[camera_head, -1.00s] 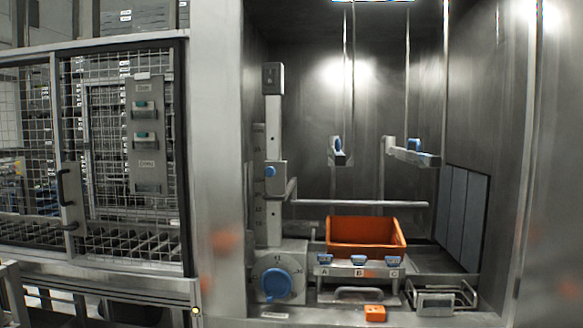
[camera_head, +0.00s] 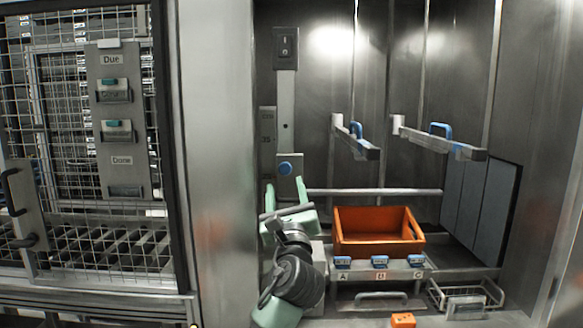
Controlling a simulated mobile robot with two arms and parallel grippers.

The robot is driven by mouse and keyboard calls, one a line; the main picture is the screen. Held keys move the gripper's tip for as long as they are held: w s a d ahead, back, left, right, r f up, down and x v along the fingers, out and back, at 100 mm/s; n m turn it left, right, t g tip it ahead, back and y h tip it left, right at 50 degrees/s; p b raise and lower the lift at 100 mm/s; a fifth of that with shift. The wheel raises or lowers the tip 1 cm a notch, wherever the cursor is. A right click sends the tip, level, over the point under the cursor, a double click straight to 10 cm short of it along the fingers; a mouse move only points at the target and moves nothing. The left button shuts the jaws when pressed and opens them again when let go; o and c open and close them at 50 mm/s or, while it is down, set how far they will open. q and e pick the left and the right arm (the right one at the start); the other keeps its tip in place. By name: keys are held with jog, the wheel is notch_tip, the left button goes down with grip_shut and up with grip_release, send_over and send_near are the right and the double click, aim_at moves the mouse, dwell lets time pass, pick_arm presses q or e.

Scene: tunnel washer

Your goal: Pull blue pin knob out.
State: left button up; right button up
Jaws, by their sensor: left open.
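The round blue pin knob (camera_head: 285,168) is on the front of a grey block on the upright metal column (camera_head: 286,115), left of centre. My left gripper (camera_head: 286,193), with pale green fingers, is just below the knob. Its fingers point up and are apart, with nothing held between them. The knob sits above the fingertips, not visibly between them. I cannot tell the depth gap. My dark wrist hides the lower part of the column, where the large blue dial was. My right gripper is not in view.
A horizontal bar (camera_head: 375,192) runs right from the column. An orange bin (camera_head: 378,247) stands behind blue clips marked A, B and C. Two arms with blue handles (camera_head: 440,129) jut from the back wall. A wire basket (camera_head: 465,297) and small orange block (camera_head: 403,320) are lower right.

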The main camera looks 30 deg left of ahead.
aim_at(285, 170)
pick_arm(q)
jog(key=p+x, duration=0.2)
jog(key=x, duration=0.4)
jog(key=shift+d+r, duration=0.1)
jog(key=shift+d, duration=0.1)
jog(key=shift+w+a+r, duration=0.1)
jog(key=shift+w+a, duration=0.25)
jog(key=shift+w, duration=0.05)
jog(key=shift+d, duration=0.15)
jog(key=shift+c, duration=0.3)
jog(key=c, duration=1)
grip_shut()
pick_arm(e)
jog(key=shift+d+r, duration=0.15)
jog(key=shift+r, duration=0.4)
jog(key=shift+d+r, duration=0.15)
jog(key=shift+r, duration=0.35)
jog(key=shift+d, duration=0.35)
jog(key=shift+r, duration=0.1)
